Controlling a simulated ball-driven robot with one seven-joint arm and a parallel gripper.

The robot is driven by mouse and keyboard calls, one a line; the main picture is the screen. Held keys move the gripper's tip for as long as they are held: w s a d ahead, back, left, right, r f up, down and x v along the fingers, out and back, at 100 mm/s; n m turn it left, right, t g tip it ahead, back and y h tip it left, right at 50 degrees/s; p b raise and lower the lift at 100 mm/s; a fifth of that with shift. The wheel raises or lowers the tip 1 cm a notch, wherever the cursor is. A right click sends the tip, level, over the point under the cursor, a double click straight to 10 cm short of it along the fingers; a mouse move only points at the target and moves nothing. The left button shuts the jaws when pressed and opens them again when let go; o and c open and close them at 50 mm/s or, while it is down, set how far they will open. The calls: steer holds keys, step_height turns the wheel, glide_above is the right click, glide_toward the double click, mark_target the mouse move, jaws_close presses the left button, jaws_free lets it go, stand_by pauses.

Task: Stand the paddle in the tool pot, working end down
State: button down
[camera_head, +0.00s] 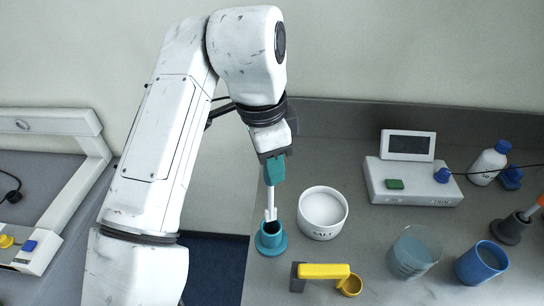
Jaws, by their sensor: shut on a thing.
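My gripper (272,154) points down above the left part of the counter. It is shut on the teal handle (275,172) of the paddle. The paddle's white shaft (271,196) hangs nearly upright, with its white working end (270,214) lowest. The teal tool pot (271,244), round with a wide base, stands right below on the counter. The working end shows at the pot's dark mouth; I cannot tell whether its tip is inside or just above. The handle's top is hidden by the gripper.
A white salt tub (322,213) stands close right of the pot. A yellow-handled scoop (325,271) lies in front. A clear beaker (414,252), a blue cup (481,263), a display instrument (413,181), a bottle (487,166) and a dark holder (511,229) stand further right.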

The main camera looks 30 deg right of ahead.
mark_target(272, 209)
steer(key=shift+f+b, duration=2.45)
steer(key=shift+f, duration=2.3)
steer(key=c, duration=0.8)
jaws_free()
steer(key=r, duration=0.3)
steer(key=a+r, duration=0.1)
steer(key=r, duration=0.6)
steer(key=shift+w+a+r+b, duration=0.15)
steer(key=shift+w+r+b, duration=0.05)
steer(key=shift+r+b, duration=0.15)
